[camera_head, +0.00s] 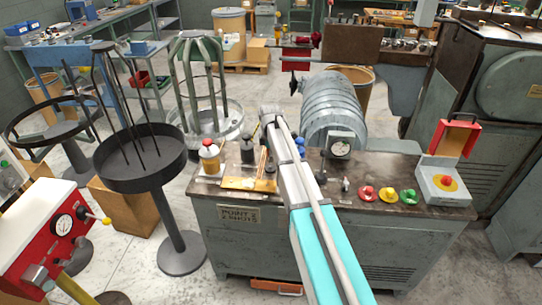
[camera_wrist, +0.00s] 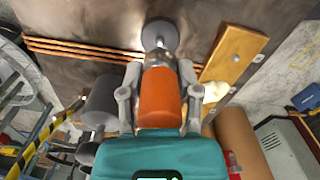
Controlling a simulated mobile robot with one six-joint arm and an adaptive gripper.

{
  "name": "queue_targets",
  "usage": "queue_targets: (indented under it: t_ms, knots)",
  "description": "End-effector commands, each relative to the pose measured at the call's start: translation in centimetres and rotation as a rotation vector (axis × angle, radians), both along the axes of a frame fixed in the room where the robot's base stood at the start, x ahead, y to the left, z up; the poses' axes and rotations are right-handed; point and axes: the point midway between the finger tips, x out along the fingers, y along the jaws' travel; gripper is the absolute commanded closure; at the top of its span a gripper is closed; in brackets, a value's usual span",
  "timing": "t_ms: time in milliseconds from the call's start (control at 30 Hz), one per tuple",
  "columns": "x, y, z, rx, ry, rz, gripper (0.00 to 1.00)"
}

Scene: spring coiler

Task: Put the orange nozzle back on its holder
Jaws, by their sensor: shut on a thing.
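In the wrist view, my gripper (camera_wrist: 160,80) is shut on the orange nozzle (camera_wrist: 160,100), with one grey finger on each side of it. A grey round piece with a short stem (camera_wrist: 160,35) shows just beyond the nozzle's far end, over a dark bench surface. It may be the holder, but I cannot tell. I also cannot tell whether it touches the nozzle. In the head view, my arm reaches over the workbench (camera_head: 345,238) and hides the gripper and the nozzle.
Copper-coloured rods (camera_wrist: 75,48) and an orange-brown block (camera_wrist: 234,53) lie beside the grey piece. A grey cylinder (camera_wrist: 102,101) is close left of the gripper.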

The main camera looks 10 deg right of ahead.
Motion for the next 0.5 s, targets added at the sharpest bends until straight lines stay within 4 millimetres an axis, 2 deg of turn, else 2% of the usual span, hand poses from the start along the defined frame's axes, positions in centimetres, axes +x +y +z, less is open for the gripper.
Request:
queue_targets:
  t_ms: [33, 200, 500]
  knots:
    - [0.0, 0.0, -0.7, 0.000, 0.000, 0.000, 1.00]
    - [0.0, 0.0, -1.8, 0.000, 0.000, 0.000, 1.00]
    - [0.0, -0.1, -2.8, 0.000, 0.000, -0.001, 1.00]
